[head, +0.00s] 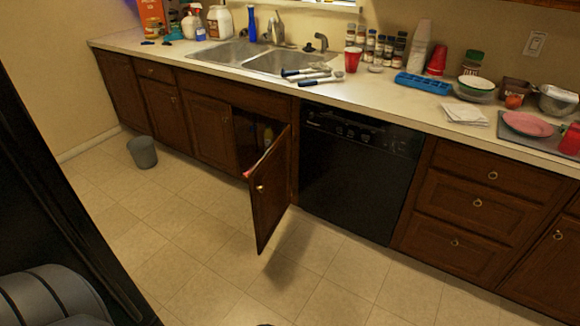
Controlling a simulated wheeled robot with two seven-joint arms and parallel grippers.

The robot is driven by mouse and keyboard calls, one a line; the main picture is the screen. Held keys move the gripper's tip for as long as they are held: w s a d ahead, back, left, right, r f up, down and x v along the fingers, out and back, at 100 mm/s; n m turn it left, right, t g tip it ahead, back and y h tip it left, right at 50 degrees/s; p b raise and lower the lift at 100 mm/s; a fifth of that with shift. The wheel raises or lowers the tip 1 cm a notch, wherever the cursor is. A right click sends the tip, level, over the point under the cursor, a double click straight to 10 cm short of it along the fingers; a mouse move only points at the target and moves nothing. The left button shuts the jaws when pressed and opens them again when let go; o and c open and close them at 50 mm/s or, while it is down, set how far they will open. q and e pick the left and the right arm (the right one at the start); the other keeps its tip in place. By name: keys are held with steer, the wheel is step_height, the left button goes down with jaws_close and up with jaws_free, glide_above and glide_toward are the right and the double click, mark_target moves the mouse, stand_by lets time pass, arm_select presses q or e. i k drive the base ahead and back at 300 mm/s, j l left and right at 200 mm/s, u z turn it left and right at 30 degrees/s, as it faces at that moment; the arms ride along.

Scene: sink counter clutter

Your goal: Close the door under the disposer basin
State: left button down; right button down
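In the head view, a brown wooden cabinet door (269,192) under the double sink stands open. It is swung out over the floor, hinged at its right side beside the black dishwasher. A small round knob (260,188) sits on the door, and something red shows at its upper left edge. The cabinet opening (243,140) is dark, with a yellowish item partly visible inside. The sink has a left basin (221,53) and a right basin (274,61); I cannot tell which has the disposer. Neither of my grippers is in view.
The black dishwasher (357,175) is right of the open door. A grey bin (143,152) stands on the floor to the left. A large dark object fills the lower left. The counter is cluttered with cups, bottles and dishes. The tiled floor (200,225) before the cabinets is mostly clear.

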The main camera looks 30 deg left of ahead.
mark_target(269, 181)
steer(key=i+u, duration=0.45)
steer(key=i+l+u, duration=0.1)
steer(key=i+u, duration=0.35)
steer(key=i+l+u, duration=0.4)
steer(key=i, duration=0.2)
steer(key=k+l+z, duration=0.1)
steer(key=k, duration=0.2)
steer(key=k+l+z, duration=0.1)
steer(key=k+l, duration=0.1)
steer(key=k, duration=0.1)
